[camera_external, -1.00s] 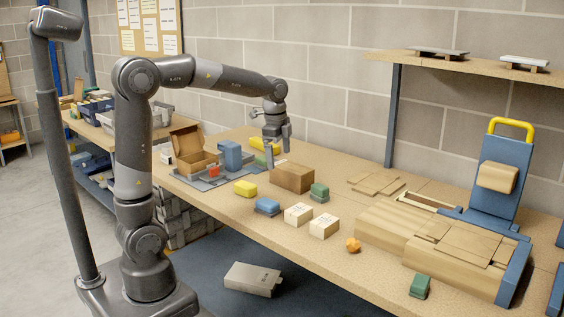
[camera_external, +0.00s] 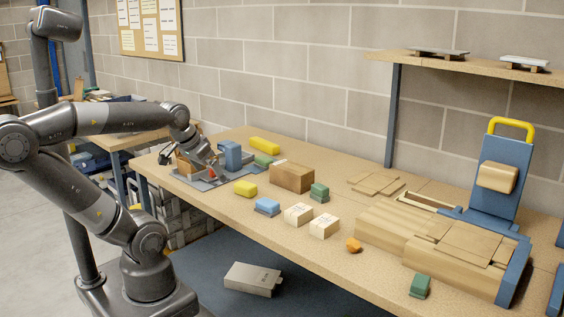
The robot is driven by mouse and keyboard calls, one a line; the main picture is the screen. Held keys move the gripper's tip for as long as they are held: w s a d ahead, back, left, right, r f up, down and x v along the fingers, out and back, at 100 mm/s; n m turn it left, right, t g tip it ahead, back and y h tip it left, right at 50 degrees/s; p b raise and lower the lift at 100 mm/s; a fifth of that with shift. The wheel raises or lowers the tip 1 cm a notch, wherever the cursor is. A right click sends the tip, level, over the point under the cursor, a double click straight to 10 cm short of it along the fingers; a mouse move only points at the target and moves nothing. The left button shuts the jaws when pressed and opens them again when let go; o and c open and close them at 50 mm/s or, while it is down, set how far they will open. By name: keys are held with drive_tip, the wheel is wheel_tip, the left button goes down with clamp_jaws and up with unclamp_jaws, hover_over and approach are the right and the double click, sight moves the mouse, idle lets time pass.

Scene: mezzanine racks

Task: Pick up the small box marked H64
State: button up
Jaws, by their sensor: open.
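Two small cream boxes stand side by side near the front middle of the bench, the left cream box (camera_external: 299,214) and the right cream box (camera_external: 324,228). Their markings are too small to read, so I cannot tell whether either is H64. My gripper (camera_external: 212,168) is open at the left part of the bench, low over the grey tray (camera_external: 205,184), left of the blue block (camera_external: 230,155). It is well left of both cream boxes. My gripper and wrist partly hide the open cardboard box (camera_external: 185,165) and the tray's contents.
A brown box (camera_external: 291,177), yellow block (camera_external: 245,188), blue block with grey base (camera_external: 267,206) and green block (camera_external: 319,192) stand around the cream boxes. Wooden slabs (camera_external: 400,229) fill the right. An upper shelf (camera_external: 470,70) overhangs the back right.

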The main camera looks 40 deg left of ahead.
drive_tip(key=c, duration=0.4)
drive_tip(key=shift+c, duration=0.2)
drive_tip(key=g, duration=0.7)
hover_over(299, 209)
wheel_tip(299, 209, down, 9)
drive_tip(key=shift+w+d+f, duration=0.3)
drive_tip(key=shift+w+f, duration=0.05)
drive_tip(key=shift+w, duration=0.15)
drive_tip(key=f, duration=0.5)
drive_tip(key=shift+s+f, duration=0.15)
drive_tip(key=shift+s, duration=0.15)
drive_tip(key=shift+s+a+f, duration=0.15)
drive_tip(key=shift+f, duration=1.2)
drive_tip(key=shift+s+a+f, duration=0.1)
drive_tip(key=shift+a+f, duration=0.05)
drive_tip(key=shift+f, duration=1.15)
